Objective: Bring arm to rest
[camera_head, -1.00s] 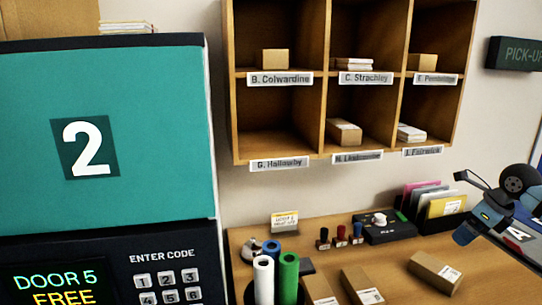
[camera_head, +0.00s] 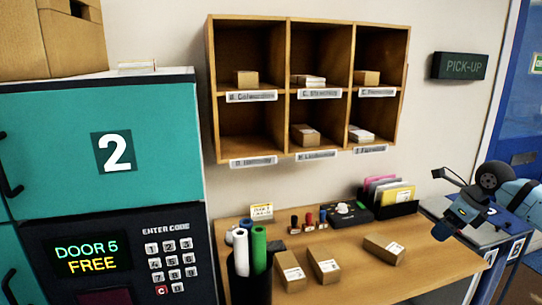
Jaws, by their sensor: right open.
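My right gripper (camera_head: 447,222) shows at the right of the head view, in front of the right end of the wooden desk (camera_head: 350,285). Its jaws are open and I see nothing held between them. Part of my right arm (camera_head: 515,196) reaches in from the right edge behind it. My left gripper is not in view.
Several cartons (camera_head: 384,249) lie on the desk, beside stamps, a file holder (camera_head: 390,205) and a bin of rolls (camera_head: 250,285). Wooden pigeonholes (camera_head: 252,135) hang above. A teal locker (camera_head: 60,150) with a keypad stands at left. A blue door (camera_head: 522,120) is at far right.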

